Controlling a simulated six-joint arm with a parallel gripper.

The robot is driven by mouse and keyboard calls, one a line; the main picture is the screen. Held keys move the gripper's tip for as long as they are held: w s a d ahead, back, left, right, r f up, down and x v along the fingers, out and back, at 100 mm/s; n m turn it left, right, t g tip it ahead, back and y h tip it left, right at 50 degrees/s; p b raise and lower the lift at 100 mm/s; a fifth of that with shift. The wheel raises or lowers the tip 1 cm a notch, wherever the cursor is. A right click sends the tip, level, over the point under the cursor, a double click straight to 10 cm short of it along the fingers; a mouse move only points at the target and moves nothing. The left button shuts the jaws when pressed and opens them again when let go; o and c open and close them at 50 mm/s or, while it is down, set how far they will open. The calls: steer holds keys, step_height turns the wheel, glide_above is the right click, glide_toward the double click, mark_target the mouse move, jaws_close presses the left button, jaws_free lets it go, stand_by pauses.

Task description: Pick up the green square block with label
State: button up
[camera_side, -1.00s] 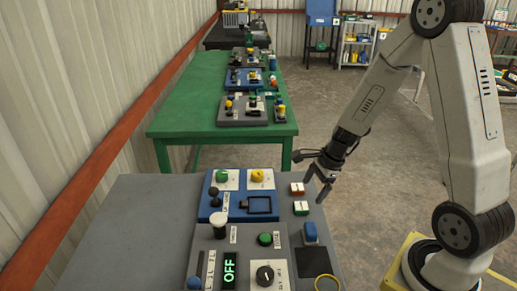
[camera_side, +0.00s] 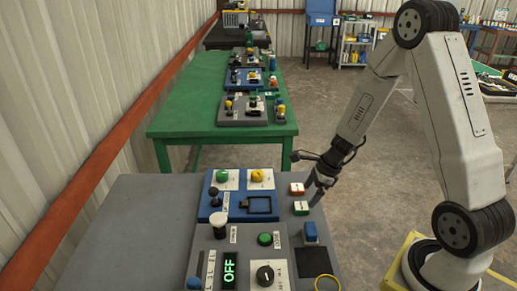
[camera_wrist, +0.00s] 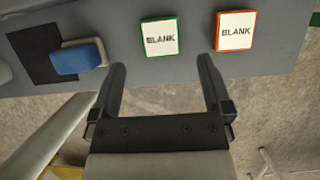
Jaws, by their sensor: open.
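The green square block with a white label (camera_side: 301,208) lies on the right part of the grey panel. In the wrist view the green block (camera_wrist: 160,37) shows its label reading "BLANK", ahead of the fingertips and between their lines. My gripper (camera_side: 317,190) is beside the block, slightly above and to its right in the side view. In the wrist view my gripper (camera_wrist: 164,68) is open, with nothing between its fingers. The block is apart from the fingers.
An orange-red labelled block (camera_side: 297,188) lies just behind the green one. A blue block (camera_side: 310,232) and a black square (camera_side: 314,262) are in front. A blue panel (camera_side: 238,196) with knobs stands to the left. A green table (camera_side: 170,120) is behind.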

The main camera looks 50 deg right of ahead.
mark_target(301, 206)
steer(key=shift+f, duration=0.1)
steer(key=shift+x, duration=2.55)
steer(key=c, duration=1.3)
steer(key=shift+o, duration=0.2)
steer(key=shift+r, duration=0.2)
step_height(301, 206, up, 10)
steer(key=shift+f, duration=0.15)
